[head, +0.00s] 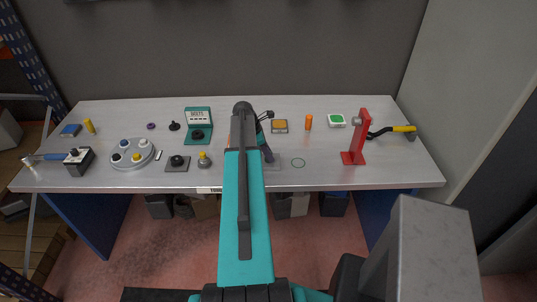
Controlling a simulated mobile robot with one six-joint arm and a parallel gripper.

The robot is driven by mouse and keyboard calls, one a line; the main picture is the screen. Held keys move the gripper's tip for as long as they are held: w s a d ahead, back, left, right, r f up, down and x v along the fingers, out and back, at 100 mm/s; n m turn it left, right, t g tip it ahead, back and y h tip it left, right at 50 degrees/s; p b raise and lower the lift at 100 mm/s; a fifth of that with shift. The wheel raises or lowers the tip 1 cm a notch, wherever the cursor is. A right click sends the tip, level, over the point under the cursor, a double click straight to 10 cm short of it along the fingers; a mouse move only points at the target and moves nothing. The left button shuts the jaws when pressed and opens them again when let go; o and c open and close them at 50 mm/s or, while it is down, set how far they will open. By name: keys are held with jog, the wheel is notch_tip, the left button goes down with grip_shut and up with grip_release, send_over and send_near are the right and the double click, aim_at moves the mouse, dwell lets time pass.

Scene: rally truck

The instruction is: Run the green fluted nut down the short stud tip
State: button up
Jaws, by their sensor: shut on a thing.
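My arm (244,215) reaches over the middle of the bench and covers the work spot. My gripper's fingertips are hidden behind it. I cannot make out the green fluted nut. Just right of the arm, a small grey plate (273,166) lies near the front edge of the bench, with a dark purplish upright piece (267,154) at it. I cannot tell whether that piece is the short stud. A thin green ring outline (298,162) is on the bench top to the right of the plate.
Left of my arm stand a teal bolts holder (198,113), a round grey tray (132,143) with several knobs and a yellow-topped piece (204,158). To the right are an orange cylinder (308,122) and a tall red stand (360,140). The bench's right front (325,172) is clear.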

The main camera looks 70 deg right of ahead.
jog(key=shift+m+y, duration=0.3)
jog(key=shift+m, duration=0.6)
jog(key=o, duration=0.9)
jog(key=shift+m, duration=0.3)
jog(key=shift+r, duration=0.1)
jog(key=v, duration=1.1)
jog(key=shift+w+r, duration=0.3)
jog(key=shift+w, duration=0.05)
